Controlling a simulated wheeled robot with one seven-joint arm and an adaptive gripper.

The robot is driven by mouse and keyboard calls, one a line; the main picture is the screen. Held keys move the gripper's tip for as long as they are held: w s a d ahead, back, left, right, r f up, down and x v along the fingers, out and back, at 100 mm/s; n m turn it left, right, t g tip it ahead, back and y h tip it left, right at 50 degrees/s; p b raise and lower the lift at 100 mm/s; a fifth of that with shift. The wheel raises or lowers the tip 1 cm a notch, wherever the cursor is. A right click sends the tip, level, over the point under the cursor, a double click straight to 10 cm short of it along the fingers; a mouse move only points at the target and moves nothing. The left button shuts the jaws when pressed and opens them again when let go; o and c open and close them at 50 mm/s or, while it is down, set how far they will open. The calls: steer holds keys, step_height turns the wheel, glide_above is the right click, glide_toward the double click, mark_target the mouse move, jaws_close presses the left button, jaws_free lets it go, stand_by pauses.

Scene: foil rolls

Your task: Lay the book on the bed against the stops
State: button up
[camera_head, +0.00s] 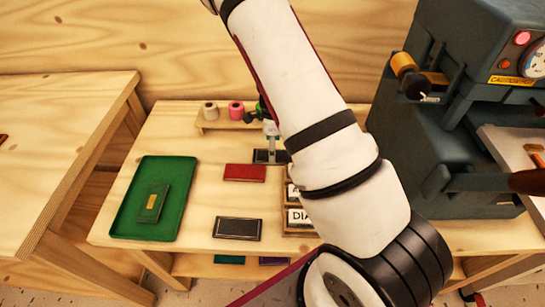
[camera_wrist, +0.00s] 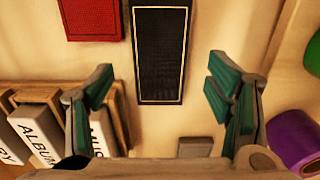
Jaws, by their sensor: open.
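A flat black book with a thin gold border (camera_wrist: 161,55) lies on the table between the fingers of my gripper (camera_wrist: 160,88) in the wrist view. In the head view this black book (camera_head: 264,158) is at the back of the table, partly hidden by my arm, with my gripper (camera_head: 269,133) above it. My gripper is open and empty. Another dark book (camera_head: 238,229) lies near the front edge, and a red book (camera_head: 245,172) lies between them. A pale plate that looks like the bed (camera_head: 505,145) juts from the machine at the right edge; I cannot make out its stops.
A green tray (camera_head: 128,208) holds a green book (camera_head: 151,203) with a gold patch. Foil rolls stand on a rack (camera_head: 207,125) at the back; a purple roll (camera_wrist: 295,138) is close to my gripper. Labelled wooden holders (camera_wrist: 38,138) are beside it. The machine (camera_head: 430,140) stands right.

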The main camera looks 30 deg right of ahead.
mark_target(261, 156)
steer(key=shift+f, duration=1.6)
steer(key=c, duration=1.4)
